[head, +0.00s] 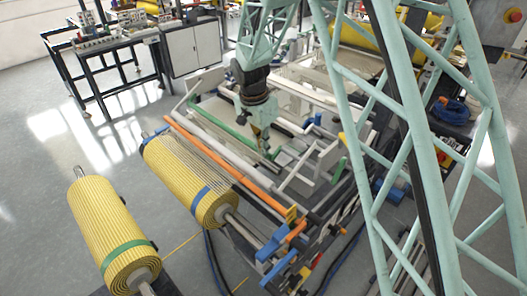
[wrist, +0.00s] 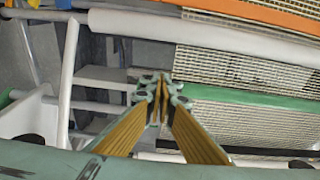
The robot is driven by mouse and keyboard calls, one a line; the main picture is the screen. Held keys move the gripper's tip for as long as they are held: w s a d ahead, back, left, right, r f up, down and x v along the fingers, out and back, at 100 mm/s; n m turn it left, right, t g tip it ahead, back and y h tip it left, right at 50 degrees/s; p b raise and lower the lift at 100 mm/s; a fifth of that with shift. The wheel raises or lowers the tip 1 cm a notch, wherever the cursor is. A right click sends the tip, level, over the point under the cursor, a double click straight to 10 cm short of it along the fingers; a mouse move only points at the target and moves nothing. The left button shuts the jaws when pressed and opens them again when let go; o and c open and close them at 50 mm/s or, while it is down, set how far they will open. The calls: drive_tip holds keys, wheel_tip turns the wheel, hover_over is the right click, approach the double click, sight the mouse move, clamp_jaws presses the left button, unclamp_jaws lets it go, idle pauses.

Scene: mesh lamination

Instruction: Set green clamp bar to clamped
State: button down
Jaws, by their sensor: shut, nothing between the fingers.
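The green clamp bar (head: 222,126) lies across the machine in the head view, behind the white and orange rollers. In the wrist view the green bar (wrist: 250,97) runs to the right from behind my fingertips, and a green piece shows at the far left. My gripper (head: 266,152) points down at the bar's right part in the head view. In the wrist view my gripper (wrist: 157,88) has its fingertips together and empty, overlapping the line of the bar. Whether the fingertips touch the bar I cannot tell. The part of the bar behind the gripper is hidden.
An orange roller (head: 220,155) and a white roller (wrist: 200,27) run alongside the bar. White frame arms (wrist: 68,80) stand close at the left. A yellow mesh roll (head: 108,225) lies in front.

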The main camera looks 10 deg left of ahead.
drive_tip(key=shift+f+b, duration=1.4)
drive_tip(key=shift+b, duration=0.55)
drive_tip(key=shift+w+d+f+b, duration=0.15)
drive_tip(key=shift+w+f+b, duration=0.15)
drive_tip(key=shift+f+b, duration=0.5)
drive_tip(key=shift+w+r+b, duration=0.1)
drive_tip(key=shift+b, duration=0.2)
drive_tip(key=s+a+r, duration=0.5)
drive_tip(key=s+r, duration=0.3)
drive_tip(key=s, duration=0.2)
drive_tip(key=shift+a+p, duration=0.3)
drive_tip(key=shift+r, duration=0.1)
idle(0.6)
